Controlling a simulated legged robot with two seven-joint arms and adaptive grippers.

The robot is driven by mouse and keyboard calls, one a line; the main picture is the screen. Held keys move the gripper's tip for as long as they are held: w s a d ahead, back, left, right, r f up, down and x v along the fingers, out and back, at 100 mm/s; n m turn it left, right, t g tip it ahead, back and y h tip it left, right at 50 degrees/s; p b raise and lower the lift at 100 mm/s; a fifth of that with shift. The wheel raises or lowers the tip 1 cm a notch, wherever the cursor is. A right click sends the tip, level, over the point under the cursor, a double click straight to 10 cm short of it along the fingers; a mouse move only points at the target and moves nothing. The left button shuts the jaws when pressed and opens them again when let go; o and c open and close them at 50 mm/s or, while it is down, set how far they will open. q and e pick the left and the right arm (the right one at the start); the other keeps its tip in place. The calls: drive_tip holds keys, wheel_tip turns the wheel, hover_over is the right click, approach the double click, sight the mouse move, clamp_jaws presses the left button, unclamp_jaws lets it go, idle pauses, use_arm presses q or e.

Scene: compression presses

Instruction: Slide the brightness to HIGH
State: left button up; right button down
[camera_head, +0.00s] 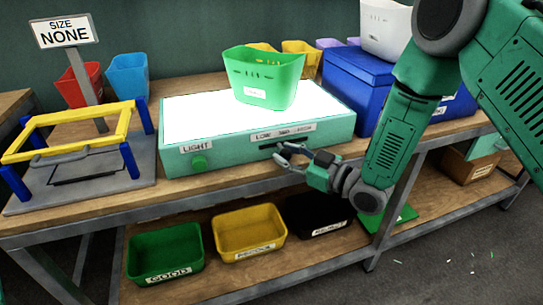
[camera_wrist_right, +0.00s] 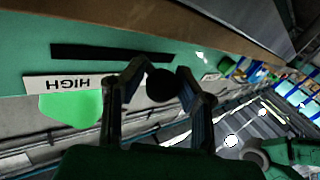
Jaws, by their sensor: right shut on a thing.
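The teal light box (camera_head: 225,158) stands on the bench with a bright white top. Its front has a label strip (camera_head: 283,132) for brightness above a dark slot (camera_head: 266,147). In the right wrist view the slot (camera_wrist_right: 95,52) and the upside-down HIGH label (camera_wrist_right: 68,83) show. My right gripper (camera_head: 284,153) is at the slot, shut on the dark round slider knob (camera_wrist_right: 161,85). In the wrist view the knob is near the slot's right end, away from the HIGH label at the left. My left gripper is not in view.
A green bin (camera_head: 262,75) stands on the lit top. A green LIGHT knob (camera_head: 199,162) is on the box's left front. A yellow-and-blue press frame (camera_head: 75,130) stands left, a blue box (camera_head: 350,85) right. Bins, including the green GOOD bin (camera_head: 165,253), sit on the lower shelf.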

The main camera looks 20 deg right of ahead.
drive_tip(key=d, duration=0.6)
drive_tip(key=shift+d+f+p, duration=0.1)
drive_tip(key=shift+d+p, duration=0.2)
drive_tip(key=shift+d, duration=0.1)
drive_tip(key=shift+a, duration=0.1)
drive_tip(key=c, duration=1.6)
unclamp_jaws()
drive_tip(key=o, duration=0.4)
drive_tip(key=shift+d, duration=0.2)
drive_tip(key=v, duration=1.2)
